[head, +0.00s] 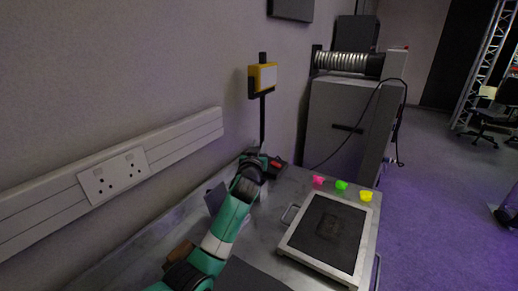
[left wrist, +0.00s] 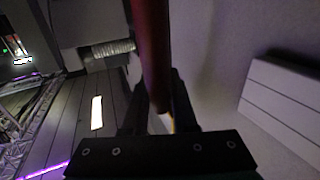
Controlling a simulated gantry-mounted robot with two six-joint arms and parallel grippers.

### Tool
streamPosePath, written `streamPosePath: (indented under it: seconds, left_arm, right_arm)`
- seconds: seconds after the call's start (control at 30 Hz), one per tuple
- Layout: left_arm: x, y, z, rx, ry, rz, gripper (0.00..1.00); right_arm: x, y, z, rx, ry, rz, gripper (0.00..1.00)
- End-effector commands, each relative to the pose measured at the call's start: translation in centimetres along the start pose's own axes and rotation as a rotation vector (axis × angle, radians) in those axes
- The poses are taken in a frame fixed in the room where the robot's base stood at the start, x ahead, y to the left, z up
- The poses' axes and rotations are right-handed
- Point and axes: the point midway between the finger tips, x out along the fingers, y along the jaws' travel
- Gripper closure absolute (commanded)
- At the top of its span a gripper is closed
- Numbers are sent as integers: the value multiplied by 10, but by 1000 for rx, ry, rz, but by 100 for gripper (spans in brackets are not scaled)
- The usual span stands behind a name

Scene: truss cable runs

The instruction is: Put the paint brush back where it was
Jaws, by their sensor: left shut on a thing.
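My left arm reaches in from the bottom of the head view, and its gripper (head: 268,163) is over the far end of the metal bench top, near the wall. In the left wrist view the gripper (left wrist: 158,100) is shut on a long dark red-brown handle (left wrist: 152,45), which looks like the paint brush. The handle runs up between the fingers to the top edge. A small pale-yellow bit shows below, between the fingers. In the head view the brush cannot be made out clearly. My right gripper is not in view.
A yellow-and-black box on a black post (head: 263,79) stands behind the gripper. A framed dark plate (head: 365,217) lies on the bench, with pink (head: 318,180), green (head: 341,185) and yellow (head: 366,196) pieces beyond it. A wall socket strip (head: 113,178) runs along the left. A grey cabinet (head: 340,125) stands behind.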

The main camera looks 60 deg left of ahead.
Motion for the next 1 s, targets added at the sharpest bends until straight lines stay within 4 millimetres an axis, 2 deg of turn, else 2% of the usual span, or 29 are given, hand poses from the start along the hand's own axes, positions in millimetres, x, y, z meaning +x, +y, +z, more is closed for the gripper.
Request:
streamPosePath:
  seconds: [0.17, 0.2, 0.33, 0.73, 0.87, 1.0]
  left_arm:
    - [0, 0, 5, 0, 0, 0, 100]
    - [0, 0, 3, 0, 0, 0, 69]
    - [0, 0, 3, 0, 0, 0, 45]
    - [-2, 0, -3, 0, 0, 1, 44]
    - [-19, 0, -5, 1, -2, 1, 44]
    - [-49, 1, -7, 1, -1, 2, 44]
  right_arm:
    - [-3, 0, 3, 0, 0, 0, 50]
    - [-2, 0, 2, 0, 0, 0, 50]
    - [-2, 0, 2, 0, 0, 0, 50]
    - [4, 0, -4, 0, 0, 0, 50]
    - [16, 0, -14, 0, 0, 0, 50]
    - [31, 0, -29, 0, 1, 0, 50]
